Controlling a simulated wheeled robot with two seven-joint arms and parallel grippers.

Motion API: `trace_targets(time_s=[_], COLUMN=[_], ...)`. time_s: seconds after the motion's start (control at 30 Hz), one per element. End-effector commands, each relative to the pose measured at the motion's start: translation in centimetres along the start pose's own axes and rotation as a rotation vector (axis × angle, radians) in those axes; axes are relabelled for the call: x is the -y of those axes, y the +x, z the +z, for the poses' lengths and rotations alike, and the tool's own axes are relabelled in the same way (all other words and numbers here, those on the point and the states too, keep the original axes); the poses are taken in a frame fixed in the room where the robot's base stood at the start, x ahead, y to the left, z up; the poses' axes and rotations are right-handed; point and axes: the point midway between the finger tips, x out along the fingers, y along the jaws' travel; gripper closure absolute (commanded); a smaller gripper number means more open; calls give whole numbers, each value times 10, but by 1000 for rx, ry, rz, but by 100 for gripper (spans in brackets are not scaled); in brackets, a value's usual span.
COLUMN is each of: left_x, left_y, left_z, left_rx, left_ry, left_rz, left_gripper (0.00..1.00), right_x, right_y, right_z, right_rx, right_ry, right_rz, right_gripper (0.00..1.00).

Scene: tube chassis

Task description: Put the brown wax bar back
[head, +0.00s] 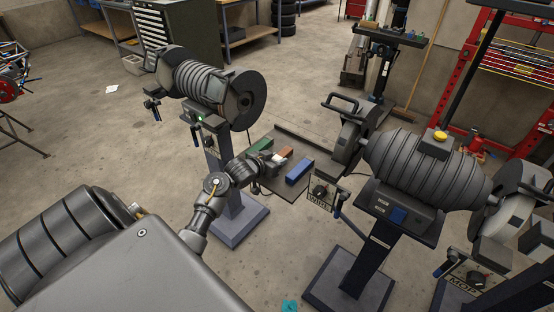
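A small reddish-brown bar (286,152), which looks like the brown wax bar, is on or just above a dark shelf (262,187) between two grinding machines. My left gripper (273,159) is right beside it on its near left side, low over the shelf. The fingers are small and partly hidden, so I cannot tell whether they touch the bar or are open or shut. A pale piece (282,160) shows at the fingertips; I cannot tell whether it is a bar or part of the gripper. My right gripper is not in view.
A green bar (260,146) lies behind the gripper and a blue bar (300,172) lies to its right. A polishing machine (190,80) with a dark wheel stands to the left; a larger machine (420,165) stands to the right. Open floor (90,150) lies at the left.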

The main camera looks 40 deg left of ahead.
Motion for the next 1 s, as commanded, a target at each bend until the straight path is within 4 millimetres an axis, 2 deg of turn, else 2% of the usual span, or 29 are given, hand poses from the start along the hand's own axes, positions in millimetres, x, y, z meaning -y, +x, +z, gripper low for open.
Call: trace_targets(time_s=[0.03, 0.13, 0.43, 0.53, 0.67, 1.0], left_x=[0, 0, 0, 0, 1, 0], left_y=[0, 0, -1, -7, -28, -97], left_z=[0, 0, -2, -3, -2, -3], left_rx=[1, 1, 0, 1, 2, 2], left_ry=[0, 0, 0, 2, 2, 4], left_rz=[0, 0, 0, -1, -1, 1], left_gripper=[61, 48, 48, 48, 48, 48], right_x=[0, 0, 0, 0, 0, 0], right_y=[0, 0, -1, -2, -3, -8], right_z=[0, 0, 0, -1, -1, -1], right_rx=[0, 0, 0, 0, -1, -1], right_ry=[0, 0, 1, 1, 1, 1], right_rz=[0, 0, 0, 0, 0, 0], right_gripper=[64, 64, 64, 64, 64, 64])
